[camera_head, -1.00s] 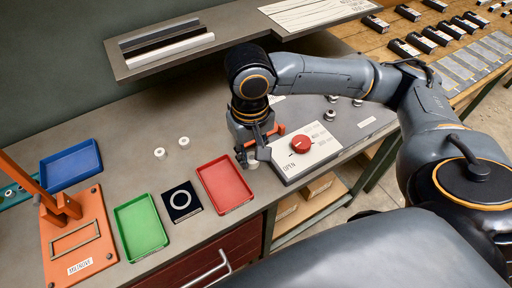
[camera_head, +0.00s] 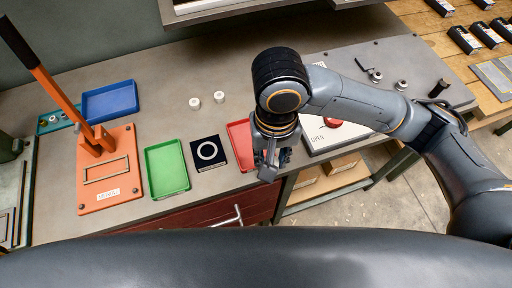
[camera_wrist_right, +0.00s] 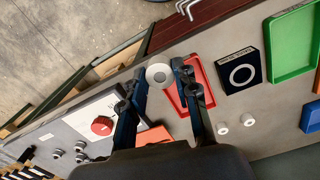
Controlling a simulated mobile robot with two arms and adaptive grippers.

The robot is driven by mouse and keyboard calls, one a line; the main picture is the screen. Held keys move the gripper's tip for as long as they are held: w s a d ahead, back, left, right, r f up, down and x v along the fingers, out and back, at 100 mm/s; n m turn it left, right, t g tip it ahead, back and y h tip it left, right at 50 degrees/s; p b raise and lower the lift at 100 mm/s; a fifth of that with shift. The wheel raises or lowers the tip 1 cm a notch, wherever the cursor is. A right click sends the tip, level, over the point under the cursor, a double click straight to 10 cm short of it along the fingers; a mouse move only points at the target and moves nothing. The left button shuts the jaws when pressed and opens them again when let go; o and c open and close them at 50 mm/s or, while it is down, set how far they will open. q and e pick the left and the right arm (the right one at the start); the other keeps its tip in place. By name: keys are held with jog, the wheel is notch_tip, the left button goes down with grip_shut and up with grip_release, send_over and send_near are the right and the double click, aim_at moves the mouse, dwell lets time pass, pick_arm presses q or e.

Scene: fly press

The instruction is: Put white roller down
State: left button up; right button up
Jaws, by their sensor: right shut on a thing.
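My right gripper (camera_wrist_right: 158,70) is shut on a white roller (camera_wrist_right: 159,75), which shows between its fingertips in the right wrist view. In the head view this gripper (camera_head: 268,168) points down at the bench's front edge, overlapping the right side of the red tray (camera_head: 238,135). The held roller is hidden there. I cannot tell its exact height. Two other white rollers stand on the bench behind the trays, one on the left (camera_head: 195,103) and one on the right (camera_head: 220,97). My left gripper is not in view.
A black square with a white ring (camera_head: 222,152) lies between the red tray and the green tray (camera_head: 167,168). A blue tray (camera_head: 110,101) and an orange lever press (camera_head: 108,190) are further left. A panel with a red knob (camera_wrist_right: 102,126) lies beside the gripper. A shelf overhangs the back.

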jog(key=w+a+f, duration=0.1)
jog(key=w+f, duration=0.1)
jog(key=w+a+f, duration=0.1)
jog(key=w+f, duration=0.1)
jog(key=w+f+p, duration=0.1)
jog(key=w+f, duration=0.1)
jog(key=shift+w+a+f, duration=0.3)
jog(key=shift+a, duration=0.1)
jog(key=f, duration=0.2)
jog(key=f+p, duration=0.1)
jog(key=shift+w, duration=0.25)
jog(key=shift+f, duration=0.3)
jog(key=shift+f, duration=0.1)
jog(key=o, duration=1)
jog(key=shift+c, duration=0.2)
